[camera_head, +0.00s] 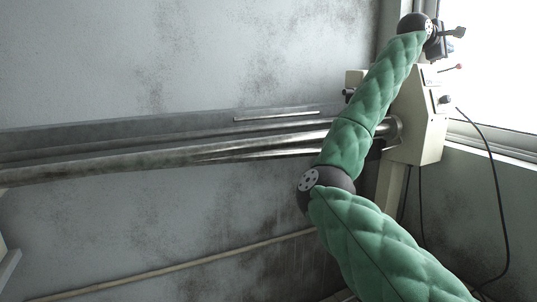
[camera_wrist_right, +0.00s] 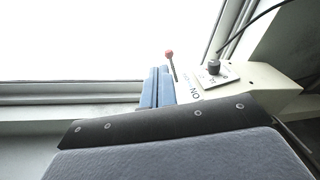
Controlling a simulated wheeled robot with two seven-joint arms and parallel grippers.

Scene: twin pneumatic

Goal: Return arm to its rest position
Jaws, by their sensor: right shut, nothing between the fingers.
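My right arm, in a green quilted cover, rises from the lower right of the head view to the upper right. Its gripper (camera_head: 457,32) is small and dark there, raised in front of the bright window. In the right wrist view the two blue-grey fingers (camera_wrist_right: 157,88) are together, shut and empty. They appear near a beige machine housing (camera_wrist_right: 262,85), with a red-tipped lever (camera_wrist_right: 169,55) just beyond; I cannot tell the gap. My left gripper is not in view.
The beige machine housing (camera_head: 420,115) stands at the right, behind my arm. Long metal bars (camera_head: 150,160) run left from it along the stained grey wall. A black cable (camera_head: 490,160) hangs at the right. Open space lies in front of the wall at left.

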